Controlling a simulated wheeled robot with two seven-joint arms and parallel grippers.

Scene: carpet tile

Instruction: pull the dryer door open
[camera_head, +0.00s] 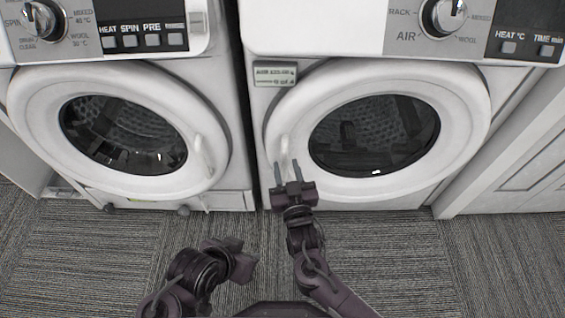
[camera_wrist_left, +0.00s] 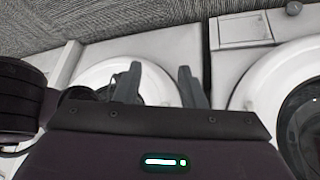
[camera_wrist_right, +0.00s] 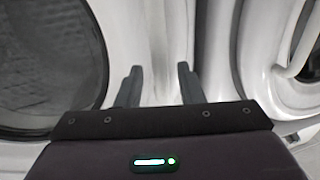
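The dryer (camera_head: 460,187) is the white machine on the right, marked AIR, HEAT and TIME. Its round door (camera_head: 470,130) looks shut, with dark glass in a white ring. A pale handle (camera_head: 284,148) sits at the ring's left edge. My right gripper (camera_head: 287,168) is open, with its fingers pointing at the handle area. In the right wrist view its two fingers (camera_wrist_right: 159,85) are apart before the white door edge; whether they straddle the handle is unclear. My left gripper (camera_head: 245,262) is low over the floor, well away from the door; its fingers (camera_wrist_left: 160,85) are apart.
A washer (camera_head: 235,200) with a similar round door (camera_head: 215,150) stands at the left, a narrow gap from the dryer. A white cabinet (camera_head: 520,180) stands right of the dryer. Grey carpet (camera_head: 480,260) in front is clear.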

